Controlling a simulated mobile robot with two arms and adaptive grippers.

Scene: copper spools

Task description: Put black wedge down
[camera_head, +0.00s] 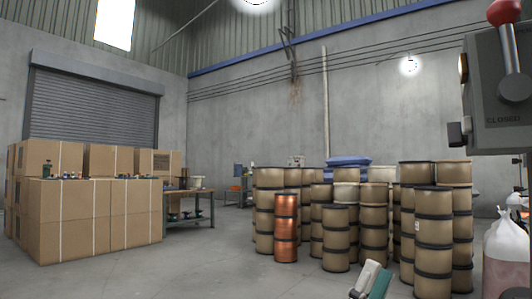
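I cannot make out a black wedge for sure.
Copper-coloured spools (286,228) and stacked brown drums (336,240) stand ahead. Cardboard boxes (85,215) fill the left, beside a workbench (189,207). A grey box with a red-knobbed lever (495,90) is close at right, above a clear bag (507,255). Floor (215,265) at centre-left is clear.

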